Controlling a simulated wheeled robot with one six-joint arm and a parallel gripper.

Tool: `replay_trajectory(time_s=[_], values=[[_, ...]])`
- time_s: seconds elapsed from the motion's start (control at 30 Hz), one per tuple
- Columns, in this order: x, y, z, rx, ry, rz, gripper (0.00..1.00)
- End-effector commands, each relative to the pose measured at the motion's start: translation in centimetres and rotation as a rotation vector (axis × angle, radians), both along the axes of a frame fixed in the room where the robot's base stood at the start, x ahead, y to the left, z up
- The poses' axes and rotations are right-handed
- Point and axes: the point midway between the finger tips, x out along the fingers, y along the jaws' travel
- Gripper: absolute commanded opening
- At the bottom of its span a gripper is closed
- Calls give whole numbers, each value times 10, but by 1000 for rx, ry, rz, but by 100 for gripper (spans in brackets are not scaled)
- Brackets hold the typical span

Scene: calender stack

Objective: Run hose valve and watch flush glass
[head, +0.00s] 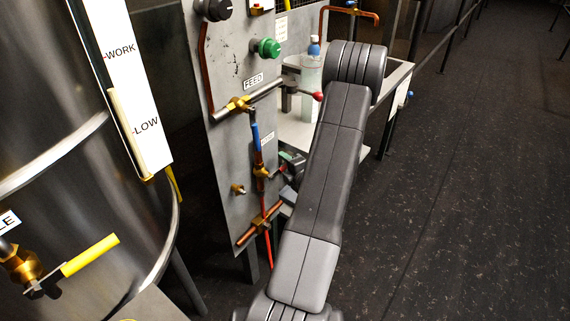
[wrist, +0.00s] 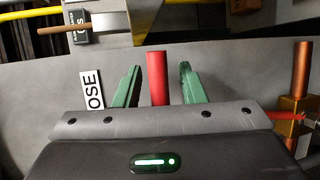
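My gripper (wrist: 160,72) is open in the wrist view, its two green fingers on either side of a red cylindrical handle (wrist: 157,78). A gap shows between each finger and the handle. A label reading "OSE" (wrist: 91,89) is left of the fingers, its first letter cut off. In the head view my gripper (head: 285,165) is at the grey panel (head: 227,160), beside a brass valve (head: 261,171) below a small label (head: 267,138). My arm hides part of this area. I cannot tell for certain which vessel is the flush glass.
A blue-capped clear bottle (head: 311,68) stands on the shelf behind my arm. A red-tipped lever (head: 318,96), a green knob (head: 267,48) and copper pipes project from the panel. A steel tank (head: 70,160) with a yellow-handled valve (head: 90,255) is left. The floor at right is clear.

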Motion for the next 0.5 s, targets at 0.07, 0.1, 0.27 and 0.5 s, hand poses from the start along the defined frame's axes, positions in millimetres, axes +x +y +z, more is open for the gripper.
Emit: replay_trajectory(time_s=[0.07, 0.1, 0.27, 0.5], values=[[2, 2, -1, -1, 1, 0, 37], [3, 2, -1, 0, 1, 0, 37], [3, 2, -1, 0, 1, 0, 37], [2, 2, -1, 0, 1, 0, 0]])
